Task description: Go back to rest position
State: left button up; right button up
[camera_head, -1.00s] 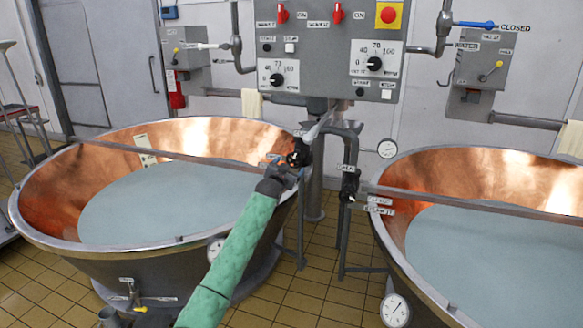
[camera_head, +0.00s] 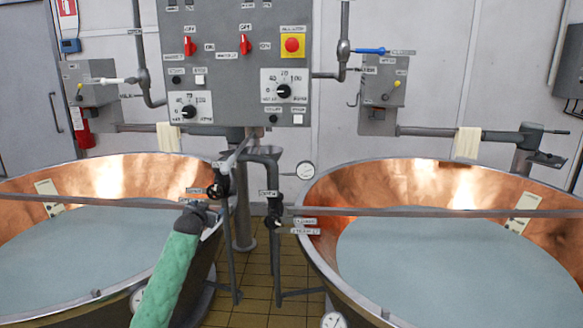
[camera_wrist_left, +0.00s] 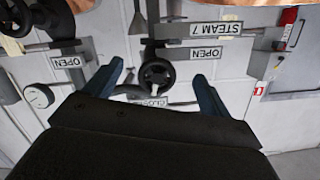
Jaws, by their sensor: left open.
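My left arm, in a green sleeve, comes up from the bottom of the head view. Its dark gripper (camera_head: 203,212) is just below and in front of a black valve wheel (camera_head: 216,190) between the two vats. In the left wrist view the two bluish fingers of my left gripper (camera_wrist_left: 158,78) stand apart with nothing held. The black valve wheel (camera_wrist_left: 157,73) shows beyond and between them, seemingly apart from them. My right gripper is not in view.
A left copper vat (camera_head: 95,165) and a right copper vat (camera_head: 400,185) hold pale liquid, each with a bar across. A grey control panel (camera_head: 235,100) hangs between them. A second valve (camera_head: 272,222) is right of the gripper. Tiled floor (camera_head: 255,270) shows between the vats.

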pick_arm(q)
jog(key=s+d+f+g, duration=0.3)
jog(key=s+d+f, duration=0.1)
jog(key=s+f, duration=0.75)
jog(key=s+d+f+g, duration=0.3)
jog(key=s+d+f, duration=0.2)
jog(key=s+f, duration=0.7)
jog(key=s+d+f+g, duration=0.3)
jog(key=s+d+f, duration=0.1)
jog(key=s+f, duration=0.75)
jog(key=s+d+f+g, duration=0.1)
jog(key=s+f, duration=0.5)
jog(key=s, duration=0.6)
jog(key=s+d+f+g, duration=0.1)
jog(key=s+f, duration=0.5)
jog(key=s, duration=0.6)
jog(key=s+d+f+n+g+h, duration=0.1)
jog(key=s+f+g, duration=0.2)
jog(key=s, duration=0.9)
notch_tip(320, 180, down, 3)
jog(key=shift+s+d+r, duration=0.1)
jog(key=shift+s+d, duration=0.3)
